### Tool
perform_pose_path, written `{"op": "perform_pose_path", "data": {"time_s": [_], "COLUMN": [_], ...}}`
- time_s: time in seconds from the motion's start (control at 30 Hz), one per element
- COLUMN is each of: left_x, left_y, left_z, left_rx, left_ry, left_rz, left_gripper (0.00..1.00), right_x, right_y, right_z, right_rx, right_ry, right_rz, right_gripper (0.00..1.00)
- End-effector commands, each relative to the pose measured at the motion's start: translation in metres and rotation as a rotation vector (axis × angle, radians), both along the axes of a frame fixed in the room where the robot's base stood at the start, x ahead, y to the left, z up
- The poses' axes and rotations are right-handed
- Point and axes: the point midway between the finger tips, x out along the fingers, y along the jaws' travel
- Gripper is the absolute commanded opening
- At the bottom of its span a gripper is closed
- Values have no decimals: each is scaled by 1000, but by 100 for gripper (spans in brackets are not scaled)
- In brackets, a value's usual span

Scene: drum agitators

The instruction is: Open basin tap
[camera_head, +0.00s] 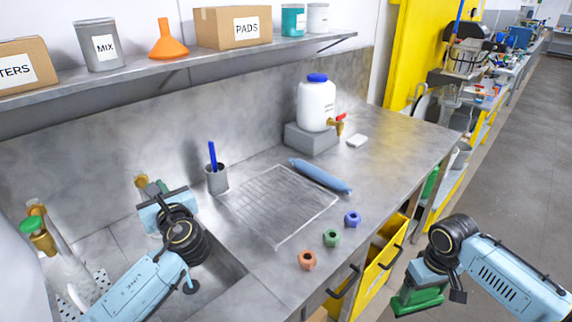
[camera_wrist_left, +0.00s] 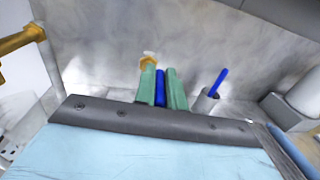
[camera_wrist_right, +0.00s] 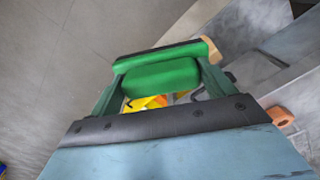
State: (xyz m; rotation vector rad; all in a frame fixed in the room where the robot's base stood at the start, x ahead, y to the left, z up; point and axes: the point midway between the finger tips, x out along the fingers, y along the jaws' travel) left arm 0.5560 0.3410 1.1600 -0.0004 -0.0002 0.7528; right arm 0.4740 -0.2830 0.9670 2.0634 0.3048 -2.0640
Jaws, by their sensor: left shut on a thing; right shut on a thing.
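My left gripper (camera_head: 162,200) is over the back of the sink basin (camera_head: 232,268), in front of a brass fitting (camera_head: 141,181). In the left wrist view my left gripper (camera_wrist_left: 161,88) is shut on a narrow blue piece, apparently the tap's blue handle (camera_wrist_left: 160,87). A brass tap part (camera_wrist_left: 148,61) shows just behind its fingertips; the rest of the tap is hidden. My right gripper (camera_head: 418,296) is off the bench's front right, above the floor. In the right wrist view it is shut on a bright green block-like thing (camera_wrist_right: 160,76).
A brass fitting with a green knob (camera_head: 31,227) stands at the far left. A cup with a blue stick (camera_head: 217,180) and a wire rack (camera_head: 282,206) are right of the basin. A white jug (camera_head: 316,102) stands behind. An open yellow drawer (camera_head: 380,262) juts from the front.

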Motion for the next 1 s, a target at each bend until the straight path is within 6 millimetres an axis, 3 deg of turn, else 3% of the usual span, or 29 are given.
{"op": "perform_pose_path", "data": {"time_s": [0.3, 0.8, 0.83, 1.0], "left_x": [1, 0, 0, 0], "left_y": [0, 1, 1, 1], "left_z": [1, 1, 1, 0], "left_rx": [-1, 1, 1, 1], "left_ry": [-1, -2, -2, -1], "left_rz": [109, 129, 129, 128], "left_gripper": [0, 0, 13, 34], "right_x": [0, 0, 0, 0], "right_y": [0, 0, 0, 0], "right_z": [10, 11, 11, 11], "right_rx": [0, 0, 0, 0], "right_ry": [-1, -1, -1, -1], "right_rz": [0, 0, 0, 0], "right_gripper": [60, 60, 60, 60]}}
